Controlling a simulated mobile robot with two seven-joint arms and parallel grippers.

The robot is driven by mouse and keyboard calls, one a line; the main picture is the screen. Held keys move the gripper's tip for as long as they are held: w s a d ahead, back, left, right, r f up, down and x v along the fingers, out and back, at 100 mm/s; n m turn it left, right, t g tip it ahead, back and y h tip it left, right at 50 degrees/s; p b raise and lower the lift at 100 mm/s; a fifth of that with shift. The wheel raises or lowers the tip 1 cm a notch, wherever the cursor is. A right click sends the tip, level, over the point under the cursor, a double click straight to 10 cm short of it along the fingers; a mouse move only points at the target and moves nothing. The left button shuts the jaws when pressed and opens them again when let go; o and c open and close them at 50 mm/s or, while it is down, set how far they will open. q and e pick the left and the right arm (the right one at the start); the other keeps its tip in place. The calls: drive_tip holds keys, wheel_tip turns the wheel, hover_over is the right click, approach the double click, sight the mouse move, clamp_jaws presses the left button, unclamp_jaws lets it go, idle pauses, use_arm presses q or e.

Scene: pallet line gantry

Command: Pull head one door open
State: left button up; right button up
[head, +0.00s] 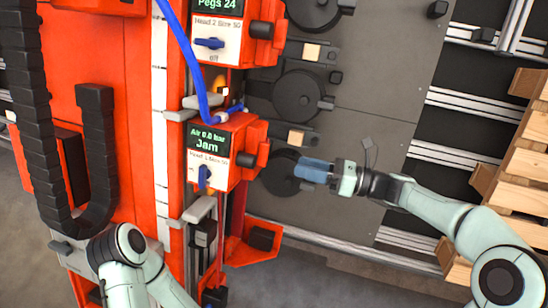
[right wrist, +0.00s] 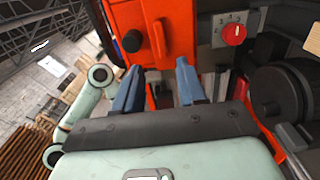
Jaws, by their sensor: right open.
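Head one (head: 218,150) is the lower orange unit on the column in the head view, with a green display reading "Air 0.0 bar" and "Jam" and a blue lever below it. In the right wrist view an orange panel (right wrist: 181,48) with an upright orange bar handle (right wrist: 160,38) and a black knob (right wrist: 131,41) lies ahead; I cannot tell for sure that it is the door. My right gripper (head: 300,170) is open and empty, to the right of head one. Its two blue fingers (right wrist: 159,66) stand apart below the handle. My left gripper is out of view.
Head two (head: 218,35) sits above, with a blue hose (head: 190,60) running down the column. A grey plate with round black parts (head: 297,97) is behind my right gripper. In the right wrist view a red knob (right wrist: 235,34) is at upper right. Wooden pallets (head: 520,150) stand right.

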sight(263, 152)
drive_tip(key=x, duration=0.8)
drive_tip(key=shift+w+a, duration=0.15)
drive_tip(key=shift+a, duration=0.1)
drive_tip(key=shift+f, duration=0.1)
clamp_jaws()
